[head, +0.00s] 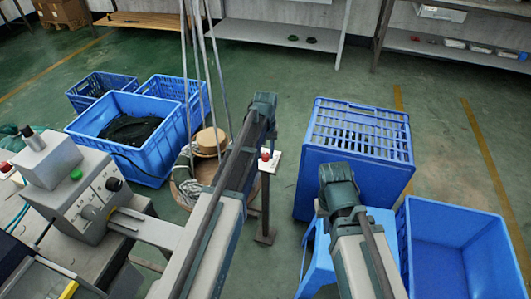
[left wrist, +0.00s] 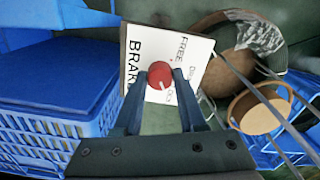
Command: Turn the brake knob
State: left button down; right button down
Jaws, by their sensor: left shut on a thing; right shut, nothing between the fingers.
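The red brake knob (left wrist: 160,75) sits on a white panel (left wrist: 190,52) lettered "BRAKE" and "FREE". A pale mark on the knob points toward the lower right in the left wrist view. In the head view the knob (head: 265,155) is on top of a dark post, just right of my left arm. My left gripper (left wrist: 161,84) is shut on the knob, with one finger on each side. My right gripper (head: 338,190) is shut and empty, over the blue stool beside the blue crates, away from the knob; its fingertips are hard to make out.
A wooden reel (head: 207,143) with cable and upright rods stands left of the post. Blue crates (head: 352,150) stand at right, and more (head: 140,120) at left. A grey control box (head: 85,190) is at the left.

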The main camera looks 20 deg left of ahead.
pick_arm(q)
jog(key=n, duration=1.1)
jog(key=shift+n, duration=0.3)
dwell(0.5)
jog(key=shift+c, duration=2.4)
grip_release()
jog(key=shift+r, duration=0.1)
